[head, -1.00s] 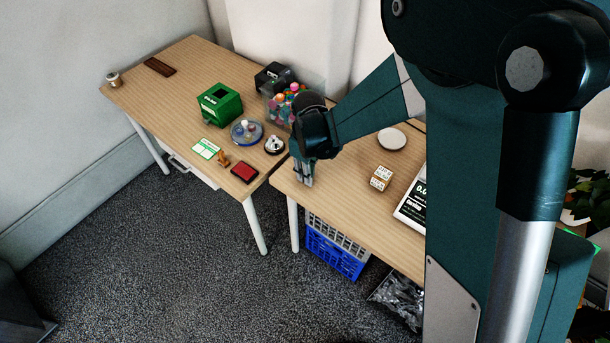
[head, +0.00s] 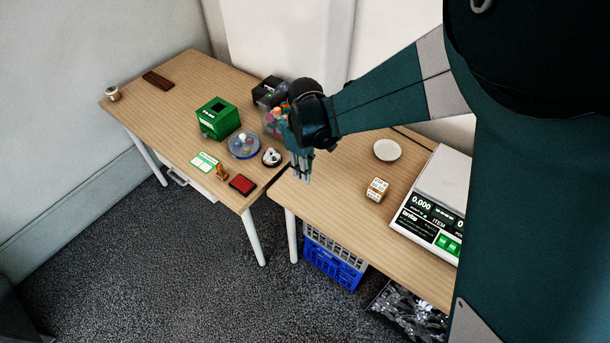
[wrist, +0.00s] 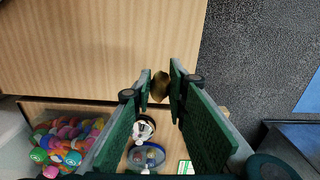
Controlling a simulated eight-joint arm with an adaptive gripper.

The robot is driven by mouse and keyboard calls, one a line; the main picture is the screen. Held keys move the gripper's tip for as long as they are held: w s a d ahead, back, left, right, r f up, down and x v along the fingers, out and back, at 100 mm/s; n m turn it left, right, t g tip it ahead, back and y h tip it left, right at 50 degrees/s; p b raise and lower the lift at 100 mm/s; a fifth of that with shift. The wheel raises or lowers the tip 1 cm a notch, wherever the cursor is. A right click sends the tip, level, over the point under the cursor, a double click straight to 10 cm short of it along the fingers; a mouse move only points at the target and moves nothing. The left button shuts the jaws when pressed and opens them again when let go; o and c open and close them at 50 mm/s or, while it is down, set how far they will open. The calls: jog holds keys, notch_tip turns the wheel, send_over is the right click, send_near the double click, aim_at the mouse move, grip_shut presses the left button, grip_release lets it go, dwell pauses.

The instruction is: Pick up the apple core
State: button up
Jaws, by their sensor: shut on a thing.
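My gripper (head: 304,177) is over the left end of the right-hand table, near the gap between the two tables. In the wrist view its green finger pads (wrist: 162,84) are closed on a small brownish-gold thing, which I take for the apple core (wrist: 160,88). Only part of it shows between the fingertips. In the head view the fingers hide it, and I cannot tell how far it is above the table.
The left table holds a green box (head: 218,118), a clear bin of colourful balls (head: 272,118), a blue-rimmed dish (head: 244,145) and a red pad (head: 242,184).

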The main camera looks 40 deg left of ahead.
jog(key=shift+r, duration=0.6)
